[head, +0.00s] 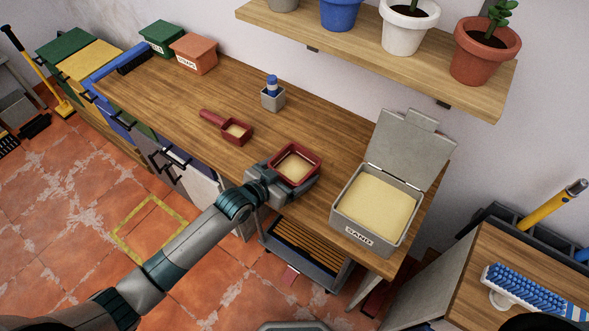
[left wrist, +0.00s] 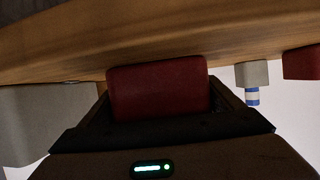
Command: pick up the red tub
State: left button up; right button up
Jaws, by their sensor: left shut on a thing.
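The red tub (head: 296,164) is square and open, with pale sand-coloured filling in it. It is upright at the front edge of the wooden bench. My left gripper (head: 288,178) reaches in from the front and is shut on the tub, one finger at each side. In the left wrist view the tub (left wrist: 158,88) fills the space between the dark fingers. I cannot tell whether its base touches the bench. My right gripper is not in view.
On the bench (head: 330,131), a red scoop (head: 236,131) and a grey pot with a blue-capped bottle (head: 272,97) stand behind the tub. An open grey SAND bin (head: 376,205) stands to its right. A shelf with plant pots (head: 485,50) hangs above. The bench's left middle is clear.

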aim_at(295, 174)
pick_arm(q)
jog(key=shift+r, duration=0.15)
jog(key=shift+o, duration=0.2)
notch_tip(295, 174, up, 10)
jog(key=b, duration=0.2)
jog(key=shift+f, duration=0.25)
jog(key=shift+r, duration=0.2)
jog(key=o, duration=0.3)
dwell(1.0)
